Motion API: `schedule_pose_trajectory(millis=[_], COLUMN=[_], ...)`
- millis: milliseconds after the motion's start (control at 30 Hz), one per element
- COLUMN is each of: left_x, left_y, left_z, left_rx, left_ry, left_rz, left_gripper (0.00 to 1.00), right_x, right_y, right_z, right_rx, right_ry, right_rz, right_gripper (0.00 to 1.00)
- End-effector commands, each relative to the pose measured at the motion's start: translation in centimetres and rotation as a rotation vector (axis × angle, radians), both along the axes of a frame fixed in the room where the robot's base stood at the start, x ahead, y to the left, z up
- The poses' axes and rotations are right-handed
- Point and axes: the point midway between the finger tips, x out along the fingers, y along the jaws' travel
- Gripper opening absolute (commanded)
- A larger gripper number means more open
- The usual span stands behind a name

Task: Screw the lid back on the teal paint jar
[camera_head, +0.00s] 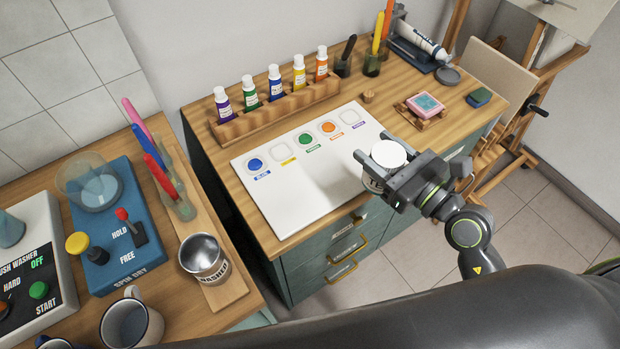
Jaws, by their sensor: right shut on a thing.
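The paint jar (372,184) stands at the front right edge of the white sheet, and part of its label, "TE", shows. Its teal colour cannot be made out. A round white lid (388,153) is at the top of the jar. My right gripper (386,166) comes in from the right and is shut on the lid, one finger on each side. The fingers hide the lid's lower edge and much of the jar, so I cannot tell whether the lid is seated. My left gripper is not in view.
A white sheet (275,195) with colour wells lies left of the jar. A wooden rack (275,112) of paint bottles stands behind it. A washer bench (150,255) is at left.

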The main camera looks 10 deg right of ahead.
Motion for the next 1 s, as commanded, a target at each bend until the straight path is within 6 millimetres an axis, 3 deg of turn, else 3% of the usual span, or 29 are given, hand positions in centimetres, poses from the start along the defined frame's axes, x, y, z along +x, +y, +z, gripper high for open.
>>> schedule_pose_trajectory(millis=[33,167,267,500,733,1000], left_x=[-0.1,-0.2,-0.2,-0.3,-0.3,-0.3], left_y=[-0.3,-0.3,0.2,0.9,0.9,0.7], left_z=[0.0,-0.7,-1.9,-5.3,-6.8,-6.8], left_rx=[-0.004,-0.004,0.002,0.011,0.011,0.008], left_ry=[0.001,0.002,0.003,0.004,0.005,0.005], left_rz=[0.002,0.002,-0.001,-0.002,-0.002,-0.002], left_gripper=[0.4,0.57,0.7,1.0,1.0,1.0], right_x=[0.0,0.8,2.5,7.8,10.3,10.6], right_y=[0.0,0.4,1.6,6.4,9.8,10.3], right_z=[0.1,-0.5,-1.5,-3.1,-3.0,-2.7], right_rx=[0.001,0.005,0.008,0.013,0.006,0.002], right_ry=[-0.002,-0.004,-0.006,-0.008,-0.007,-0.006], right_rz=[0.0,0.011,0.043,0.179,0.278,0.293], right_gripper=[0.0,0.0,0.0,0.0,0.0,0.0])
